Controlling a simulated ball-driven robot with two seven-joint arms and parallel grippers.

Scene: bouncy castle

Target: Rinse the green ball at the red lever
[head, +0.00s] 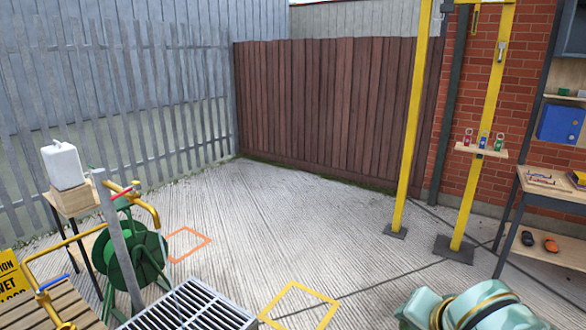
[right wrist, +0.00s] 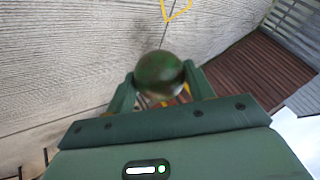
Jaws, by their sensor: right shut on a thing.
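In the right wrist view my right gripper (right wrist: 160,80) is shut on the green ball (right wrist: 160,68). The ball sits between the fingertips and has brown, dirty-looking patches. In the head view the red lever (head: 122,193) is at the left, on yellow pipework at the top of a grey post (head: 118,245). The ball and both grippers are outside the head view. My left gripper is in neither view.
A blue lever (head: 55,282) sits on lower yellow pipe above a wooden slatted surface (head: 45,305). A green hose reel (head: 130,250) stands behind the post. A metal grate (head: 190,308) is in front. Orange (head: 188,243) and yellow (head: 298,306) floor outlines lie on open concrete.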

